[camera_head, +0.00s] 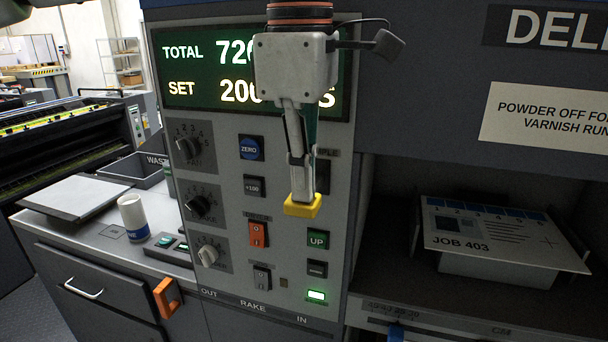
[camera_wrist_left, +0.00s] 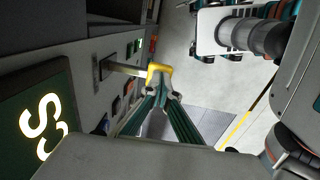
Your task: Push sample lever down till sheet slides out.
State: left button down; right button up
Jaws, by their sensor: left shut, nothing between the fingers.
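The sample lever has a yellow grip (camera_head: 303,206), low in front of the console panel. In the left wrist view its metal bar comes out of a dark slot plate (camera_wrist_left: 105,67) and ends in the yellow grip (camera_wrist_left: 158,70). My left gripper (camera_head: 301,190) points down, shut and empty, with its fingertips at the top of the yellow grip. In the left wrist view the fingertips (camera_wrist_left: 172,94) meet or nearly meet the grip; contact is not certain. The printed sheet (camera_head: 480,232) marked JOB 403 lies in the delivery bay at right. My right gripper is not in view.
A white cup (camera_head: 132,217) and a waste tray (camera_head: 140,172) stand on the left counter. The space before the panel is free.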

aim_at(300, 214)
pick_arm(q)
jog(key=shift+s+f, duration=0.1)
jog(key=shift+f, duration=0.15)
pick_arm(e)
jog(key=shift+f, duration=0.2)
pick_arm(q)
jog(key=shift+s+f+t+b, duration=0.15)
jog(key=shift+f+t+b, duration=0.4)
jog(key=shift+t, duration=0.15)
notch_tip(300, 214, down, 3)
jog(key=t+b, duration=0.1)
jog(key=b, duration=0.1)
jog(key=t+h+b, duration=0.1)
jog(key=b, duration=0.1)
jog(key=shift+s+a+r+t, duration=0.1)
jog(key=shift+a+t, duration=0.05)
jog(key=shift+t, duration=0.45)
jog(key=shift+f+t+h+b, duration=0.3)
jog(key=shift+f+b, duration=0.05)
jog(key=shift+f, duration=0.3)
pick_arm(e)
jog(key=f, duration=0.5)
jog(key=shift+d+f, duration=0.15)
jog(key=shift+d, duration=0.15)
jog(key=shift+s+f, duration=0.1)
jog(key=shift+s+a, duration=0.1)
